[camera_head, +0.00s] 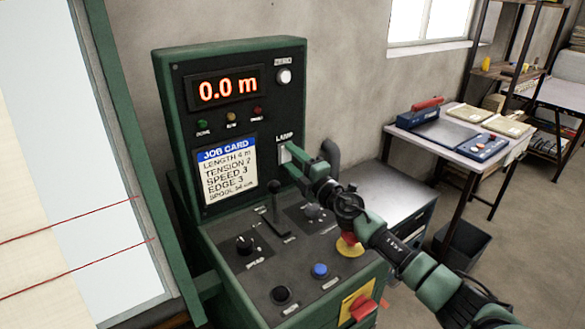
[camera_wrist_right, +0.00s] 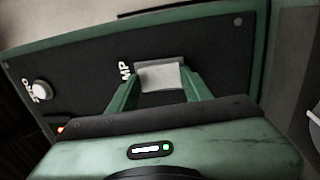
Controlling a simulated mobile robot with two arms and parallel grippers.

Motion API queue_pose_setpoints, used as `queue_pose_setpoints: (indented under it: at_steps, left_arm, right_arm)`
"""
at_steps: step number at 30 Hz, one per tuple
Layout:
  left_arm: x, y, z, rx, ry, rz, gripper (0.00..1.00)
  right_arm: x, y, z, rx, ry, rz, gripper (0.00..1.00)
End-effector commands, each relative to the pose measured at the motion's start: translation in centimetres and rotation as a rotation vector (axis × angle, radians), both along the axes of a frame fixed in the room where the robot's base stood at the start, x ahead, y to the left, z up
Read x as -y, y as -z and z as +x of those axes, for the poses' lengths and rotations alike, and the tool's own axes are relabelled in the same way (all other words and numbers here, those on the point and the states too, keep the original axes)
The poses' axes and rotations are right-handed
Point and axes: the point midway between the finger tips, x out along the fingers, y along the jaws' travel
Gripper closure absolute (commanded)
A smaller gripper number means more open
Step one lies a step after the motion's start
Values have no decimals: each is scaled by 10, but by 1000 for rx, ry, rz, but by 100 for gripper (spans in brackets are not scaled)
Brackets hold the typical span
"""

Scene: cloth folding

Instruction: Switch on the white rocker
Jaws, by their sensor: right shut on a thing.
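The white rocker (camera_head: 284,155) sits on the upright black panel under the label LAMP. It also shows in the right wrist view (camera_wrist_right: 161,76) as a pale block between my fingertips. My right gripper (camera_head: 291,158) reaches the panel from the right and is shut on the rocker, one finger at each side. The fingers partly cover the rocker in the head view, and I cannot tell which way it is tipped. My left gripper is not in view.
The console's sloping deck (camera_head: 262,278) carries a black lever (camera_head: 275,205), knobs, a blue button (camera_head: 320,270) and a red-and-yellow stop button (camera_head: 349,245) below my right arm. A white ZERO button (camera_head: 284,76) is above the rocker. The display (camera_head: 227,88) reads 0.0 m.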

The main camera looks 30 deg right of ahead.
Motion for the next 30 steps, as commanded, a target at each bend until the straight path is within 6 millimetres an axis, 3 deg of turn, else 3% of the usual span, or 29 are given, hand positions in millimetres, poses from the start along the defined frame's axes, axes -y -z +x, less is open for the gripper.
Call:
queue_pose_setpoints:
  at_steps: [8,9,11,22,30]
  left_arm:
    - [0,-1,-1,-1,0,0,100]
    - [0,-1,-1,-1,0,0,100]
    - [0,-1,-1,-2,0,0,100]
    - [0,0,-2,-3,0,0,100]
    - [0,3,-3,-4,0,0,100]
  right_arm:
    - [-1,-2,0,2,-1,2,91]
    - [-1,-2,0,2,-1,2,43]
    - [-1,-2,0,2,-1,1,29]
    - [1,1,-4,-1,0,-1,29]
    - [5,8,-43,-2,-3,-4,29]
